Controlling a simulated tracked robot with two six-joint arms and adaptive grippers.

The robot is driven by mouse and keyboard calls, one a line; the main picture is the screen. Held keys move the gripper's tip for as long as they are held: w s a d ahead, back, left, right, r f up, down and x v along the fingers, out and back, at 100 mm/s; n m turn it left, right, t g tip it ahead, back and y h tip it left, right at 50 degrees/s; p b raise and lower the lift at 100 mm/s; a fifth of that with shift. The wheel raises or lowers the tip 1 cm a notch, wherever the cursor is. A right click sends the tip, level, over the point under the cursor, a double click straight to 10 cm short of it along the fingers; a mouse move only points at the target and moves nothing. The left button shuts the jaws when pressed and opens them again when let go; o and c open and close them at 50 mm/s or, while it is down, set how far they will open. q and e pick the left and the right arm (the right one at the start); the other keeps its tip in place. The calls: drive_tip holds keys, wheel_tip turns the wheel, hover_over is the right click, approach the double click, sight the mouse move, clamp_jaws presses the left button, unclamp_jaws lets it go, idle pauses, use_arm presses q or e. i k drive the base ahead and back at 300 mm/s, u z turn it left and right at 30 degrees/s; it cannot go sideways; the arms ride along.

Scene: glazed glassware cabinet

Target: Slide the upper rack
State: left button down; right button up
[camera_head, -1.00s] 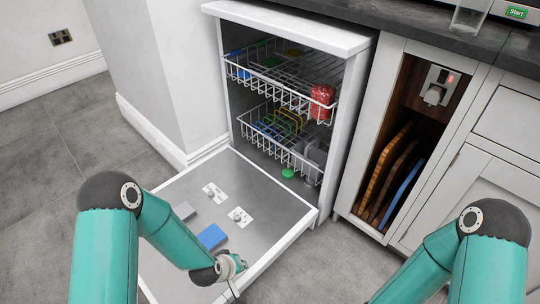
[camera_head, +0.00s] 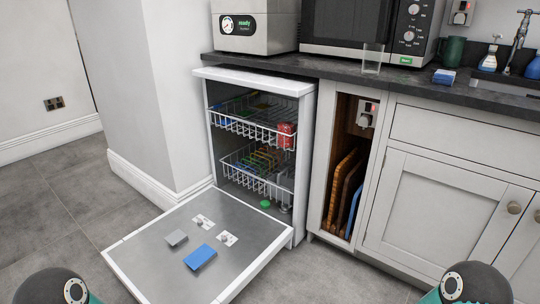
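The upper rack (camera_head: 252,127) is a white wire basket in the top of the open dishwasher (camera_head: 207,140). It holds a red patterned cup (camera_head: 286,135) at its front right and blue and green items at its left and back. The lower rack (camera_head: 257,181) sits below it with several coloured plates and a grey item. The dishwasher door (camera_head: 150,262) lies folded down in front. Only the upper parts of my two arms show at the bottom left and bottom right corners. Neither gripper is in view.
A cubby with boards (camera_head: 345,185) stands right of the dishwasher. The worktop carries a clear glass (camera_head: 373,58), a microwave (camera_head: 360,28) and a green mug (camera_head: 452,50). Grey floor is clear at left.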

sight(228, 120)
drive_tip(key=z, duration=0.6)
drive_tip(key=i, duration=1.7)
drive_tip(key=z, duration=0.15)
